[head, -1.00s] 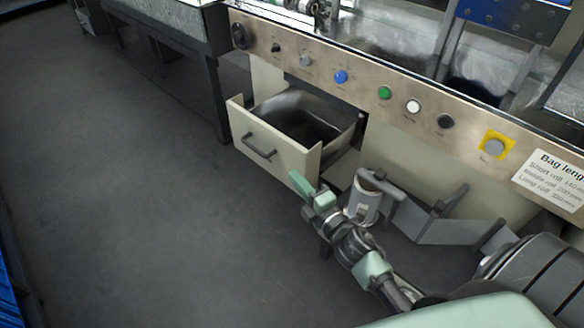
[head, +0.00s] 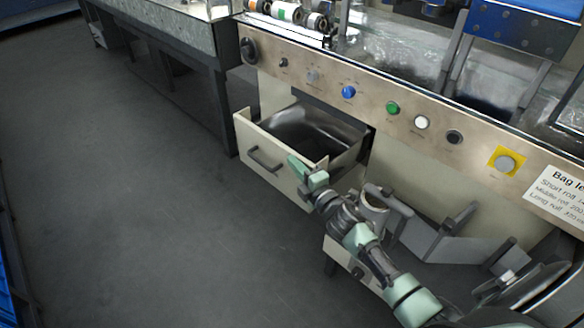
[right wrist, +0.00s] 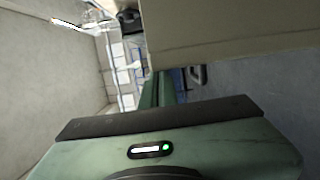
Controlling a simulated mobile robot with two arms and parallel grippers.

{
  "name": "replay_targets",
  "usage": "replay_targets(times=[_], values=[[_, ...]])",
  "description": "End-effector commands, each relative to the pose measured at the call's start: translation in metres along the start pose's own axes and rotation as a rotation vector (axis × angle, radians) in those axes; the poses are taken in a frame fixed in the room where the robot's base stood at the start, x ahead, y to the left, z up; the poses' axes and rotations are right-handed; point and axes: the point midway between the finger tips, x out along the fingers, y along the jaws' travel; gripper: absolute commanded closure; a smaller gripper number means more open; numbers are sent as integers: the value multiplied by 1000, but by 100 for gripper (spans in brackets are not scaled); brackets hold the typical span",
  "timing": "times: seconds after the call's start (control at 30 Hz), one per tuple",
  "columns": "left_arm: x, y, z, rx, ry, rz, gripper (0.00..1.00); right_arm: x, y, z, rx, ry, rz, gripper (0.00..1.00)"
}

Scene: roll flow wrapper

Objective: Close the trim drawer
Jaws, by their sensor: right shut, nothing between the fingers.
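The trim drawer (head: 272,160) is a cream drawer with a dark handle (head: 265,160), standing open below the machine's control panel. A dark metal bin (head: 300,130) sits inside it. My right gripper (head: 297,165), pale green, is shut and empty. Its tip overlaps the right end of the drawer front in the head view; I cannot tell whether it touches. In the right wrist view the shut fingers (right wrist: 160,86) are beside a cream panel (right wrist: 230,30), with a dark handle (right wrist: 198,75) just beyond. My left gripper is not in view.
The control panel (head: 375,105) has a row of coloured buttons and a yellow-backed button (head: 505,161). Grey machine parts (head: 440,232) stand close to my right arm. A dark-framed table (head: 190,40) is at upper left. Floor left of the drawer is clear.

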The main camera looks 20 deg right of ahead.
Motion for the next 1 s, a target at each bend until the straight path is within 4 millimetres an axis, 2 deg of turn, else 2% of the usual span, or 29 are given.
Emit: replay_targets(times=[0.27,0.43,0.9,1.0], values=[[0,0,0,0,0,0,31,0,0,1,0,0,0,100],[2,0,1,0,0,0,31,4,0,15,-4,-2,0,100],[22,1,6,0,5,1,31,27,-1,111,-5,-3,1,100],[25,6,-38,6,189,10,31,32,-2,129,-5,-4,1,100]])
